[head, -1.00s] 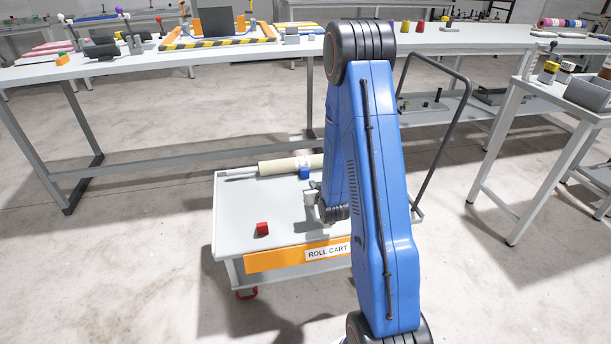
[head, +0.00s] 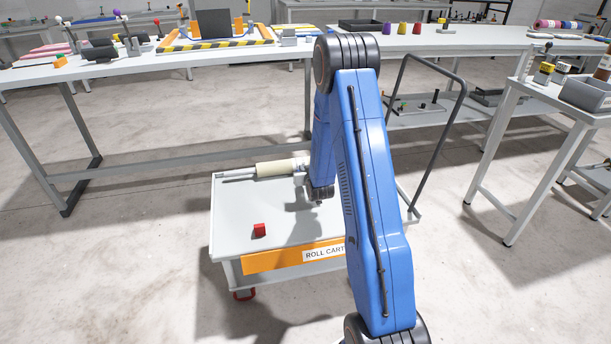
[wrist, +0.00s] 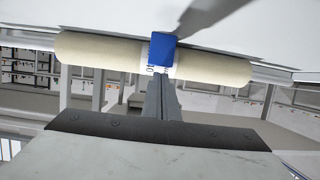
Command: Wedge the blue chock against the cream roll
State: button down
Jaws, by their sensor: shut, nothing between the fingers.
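The cream roll (head: 274,168) lies on its bar along the back of the white roll cart (head: 230,215); my arm hides its right part. In the wrist view the roll (wrist: 105,56) spans the picture, with a white printed label at its middle. The blue chock (wrist: 162,48) overlaps the roll there, by the pale cart top; whether they touch I cannot tell. The chock is hidden in the head view. My gripper (wrist: 161,82) is shut and empty, its fingertips close to the chock in the picture; contact is unclear.
A dark push handle (head: 440,140) rises at the cart's right. A long white workbench (head: 150,58) stands behind and a side table (head: 545,95) at right.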

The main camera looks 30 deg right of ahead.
jog(key=shift+s+f, duration=0.15)
jog(key=shift+f, duration=0.55)
jog(key=shift+f, duration=0.15)
jog(key=shift+s, duration=0.15)
jog(key=shift+s+a+f, duration=0.15)
jog(key=shift+s, duration=0.2)
jog(key=shift+w+r, duration=0.1)
jog(key=shift+r, duration=0.6)
